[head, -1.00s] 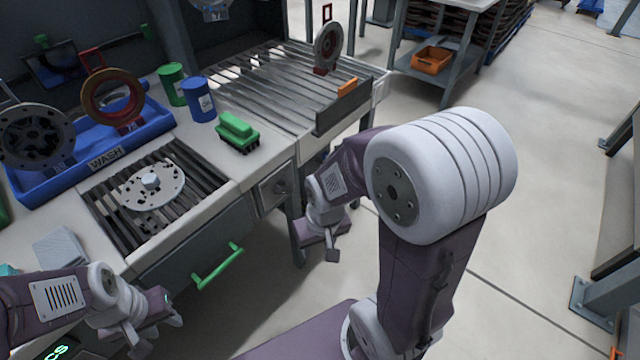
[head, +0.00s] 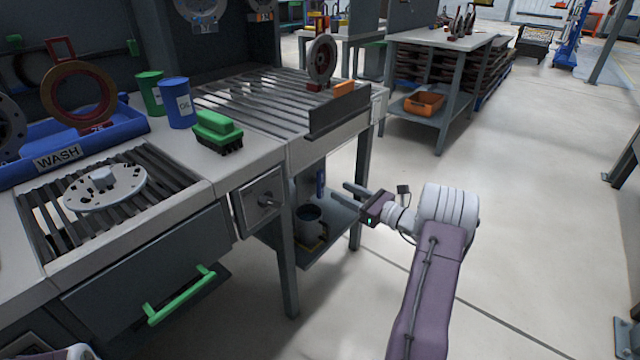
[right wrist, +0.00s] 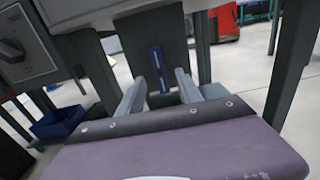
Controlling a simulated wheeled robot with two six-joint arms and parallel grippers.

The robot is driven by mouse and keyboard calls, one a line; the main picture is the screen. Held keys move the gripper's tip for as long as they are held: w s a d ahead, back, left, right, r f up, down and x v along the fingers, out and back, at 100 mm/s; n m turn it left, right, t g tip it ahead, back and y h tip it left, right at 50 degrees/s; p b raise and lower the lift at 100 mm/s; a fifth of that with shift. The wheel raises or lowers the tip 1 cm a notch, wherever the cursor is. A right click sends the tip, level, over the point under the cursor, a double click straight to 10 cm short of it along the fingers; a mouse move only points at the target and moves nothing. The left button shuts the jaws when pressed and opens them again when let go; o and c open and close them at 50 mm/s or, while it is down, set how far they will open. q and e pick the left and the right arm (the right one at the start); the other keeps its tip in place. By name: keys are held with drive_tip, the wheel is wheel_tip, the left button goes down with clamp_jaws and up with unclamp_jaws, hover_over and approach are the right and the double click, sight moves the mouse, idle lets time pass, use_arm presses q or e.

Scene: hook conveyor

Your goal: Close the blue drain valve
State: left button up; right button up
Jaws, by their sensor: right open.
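The blue drain valve handle (head: 320,184) shows under the bench in the head view, above a bucket. In the right wrist view the blue handle (right wrist: 158,66) is a long upright bar on a dark grey panel, straight ahead between my fingers. My right gripper (head: 349,206) is open and empty, with its fingers pointing toward the handle. In the right wrist view my right gripper (right wrist: 160,80) shows both fingers apart, and the handle appears beyond them, not held. My left gripper is out of view.
A dark bucket (head: 309,214) stands on the lower shelf (head: 335,226). A bench leg (head: 287,262) stands left of it. A grey switch box (head: 262,200) is on the bench front, and a green drawer handle (head: 182,294) sticks out.

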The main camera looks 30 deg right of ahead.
sight(322, 183)
drive_tip(key=b+x, duration=0.2)
drive_tip(key=x, duration=0.2)
drive_tip(key=b+x, duration=0.2)
drive_tip(key=x, duration=0.2)
drive_tip(key=shift+w+a+f+b, duration=0.1)
drive_tip(key=shift+a+f+b, duration=0.15)
drive_tip(key=shift+b, duration=0.15)
drive_tip(key=shift+w+a+r, duration=0.1)
drive_tip(key=shift+w+r, duration=0.05)
drive_tip(key=shift+w, duration=0.25)
clamp_jaws()
